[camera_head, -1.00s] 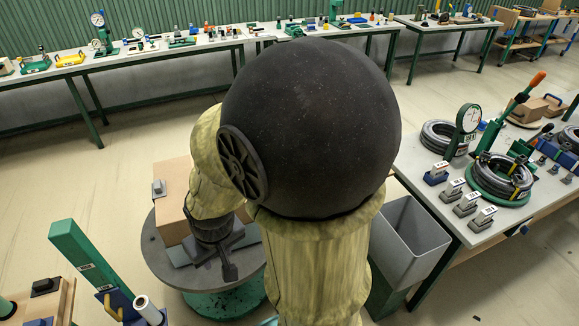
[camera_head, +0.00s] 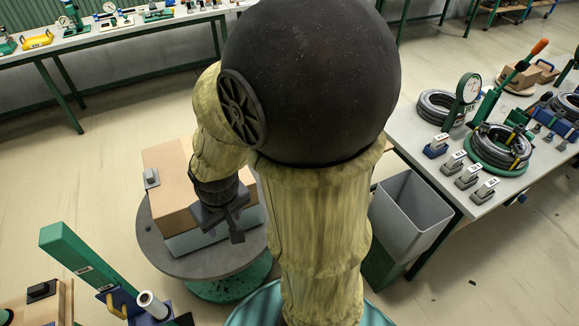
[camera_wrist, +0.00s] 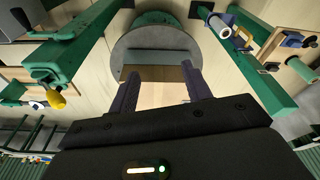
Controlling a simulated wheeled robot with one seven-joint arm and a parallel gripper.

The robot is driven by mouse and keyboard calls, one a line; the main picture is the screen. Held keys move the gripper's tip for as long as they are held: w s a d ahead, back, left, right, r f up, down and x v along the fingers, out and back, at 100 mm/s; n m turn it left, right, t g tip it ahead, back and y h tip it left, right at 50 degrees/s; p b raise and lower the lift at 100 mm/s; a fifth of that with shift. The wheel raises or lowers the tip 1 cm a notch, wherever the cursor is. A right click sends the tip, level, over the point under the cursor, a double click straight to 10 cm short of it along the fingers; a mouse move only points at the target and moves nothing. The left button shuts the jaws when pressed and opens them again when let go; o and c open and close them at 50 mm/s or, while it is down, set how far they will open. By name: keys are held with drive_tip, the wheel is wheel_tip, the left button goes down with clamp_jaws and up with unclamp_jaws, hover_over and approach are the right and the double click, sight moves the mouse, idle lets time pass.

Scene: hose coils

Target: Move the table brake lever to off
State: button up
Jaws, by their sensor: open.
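My gripper (camera_head: 222,212) hangs above the round grey turntable (camera_head: 165,255) in the head view, beside a cardboard box on it. In the wrist view its two dark fingers (camera_wrist: 158,80) are apart with nothing held between them, and the turntable (camera_wrist: 128,42) lies beyond them. I cannot make out with certainty which part is the table brake lever. A yellow knob (camera_wrist: 56,100) on a green arm shows at the left of the wrist view; I cannot tell what it belongs to. My arm hides part of the turntable.
The cardboard box (camera_head: 165,165) stands on the turntable. A green post (camera_head: 85,262) rises at lower left. A grey bin (camera_head: 412,215) and a bench (camera_head: 405,138) with hose coils (camera_head: 490,150) are on the right. Open floor lies behind the turntable.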

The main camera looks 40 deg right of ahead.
drive_tip(key=d+f+n+g+h+b, duration=0.4)
drive_tip(key=d+f+n+g+h, duration=0.2)
drive_tip(key=f+n+h, duration=0.3)
drive_tip(key=w+d+r+n+t+h+b, duration=0.1)
drive_tip(key=w+r+n+t+h+b, duration=0.1)
drive_tip(key=w+n+h, duration=0.6)
drive_tip(key=shift+w+d+r+n+h, duration=0.3)
drive_tip(key=shift+w+h, duration=0.1)
drive_tip(key=shift+w, duration=0.15)
drive_tip(key=d+p, duration=0.1)
drive_tip(key=d, duration=0.4)
drive_tip(key=s+d+p, duration=0.1)
drive_tip(key=d, duration=0.5)
drive_tip(key=d+p, duration=0.1)
drive_tip(key=d, duration=0.4)
drive_tip(key=shift+s+d+p, duration=0.15)
drive_tip(key=shift+s+p, duration=0.15)
drive_tip(key=shift+p, duration=0.05)
drive_tip(key=shift+d+f, duration=0.1)
drive_tip(key=shift+d, duration=0.45)
